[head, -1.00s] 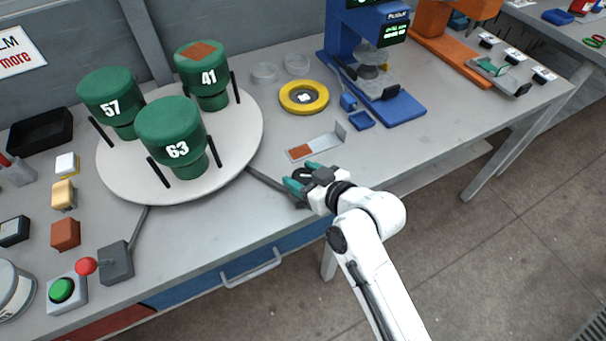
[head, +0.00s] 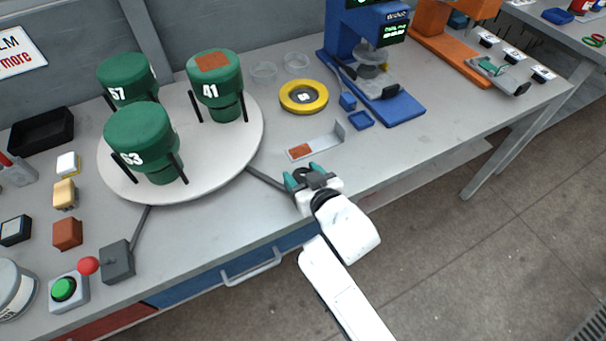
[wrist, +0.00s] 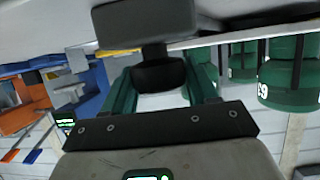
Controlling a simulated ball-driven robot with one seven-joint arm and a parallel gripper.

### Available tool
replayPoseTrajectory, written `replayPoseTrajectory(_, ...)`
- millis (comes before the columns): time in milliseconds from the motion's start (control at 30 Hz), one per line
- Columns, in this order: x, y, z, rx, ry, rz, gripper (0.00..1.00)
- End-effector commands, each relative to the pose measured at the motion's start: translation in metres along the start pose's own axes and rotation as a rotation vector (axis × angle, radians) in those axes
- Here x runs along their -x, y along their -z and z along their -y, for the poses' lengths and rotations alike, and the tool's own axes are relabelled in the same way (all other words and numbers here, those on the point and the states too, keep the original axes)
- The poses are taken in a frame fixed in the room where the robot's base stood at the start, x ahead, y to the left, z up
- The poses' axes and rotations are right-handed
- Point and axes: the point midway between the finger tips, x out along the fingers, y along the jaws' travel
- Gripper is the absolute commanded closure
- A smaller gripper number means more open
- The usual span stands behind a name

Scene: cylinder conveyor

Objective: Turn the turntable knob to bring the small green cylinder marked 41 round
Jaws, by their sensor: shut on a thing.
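The white turntable (head: 225,155) carries three green cylinders in the head view. The cylinder marked 41 (head: 226,100), with a brown patch on top, stands at the back right of the disc. The cylinder marked 63 (head: 140,135) is at the front left and the one marked 57 (head: 118,72) is behind it, partly hidden. My gripper (head: 301,176) is at the table's front edge, right of the disc, at the end of a dark bar from the turntable. In the wrist view its green fingers are shut on the dark knob (wrist: 160,75).
A metal tray (head: 325,142) with a brown piece lies just behind my gripper. A yellow ring (head: 303,96) and a blue machine (head: 405,105) stand further back. A red-tipped lever (head: 117,262) and a green button (head: 63,289) are at the front left.

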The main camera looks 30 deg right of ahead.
Motion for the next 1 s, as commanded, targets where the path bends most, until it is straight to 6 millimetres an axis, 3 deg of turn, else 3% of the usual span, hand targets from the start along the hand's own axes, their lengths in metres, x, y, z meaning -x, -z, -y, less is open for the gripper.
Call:
replayPoseTrajectory(600, -0.0028, -0.0025, 0.0017, -0.171, -0.412, -0.004, 0.73)
replayPoseTrajectory(1000, -0.0016, -0.0006, 0.0008, -0.221, -0.531, 0.000, 0.73)
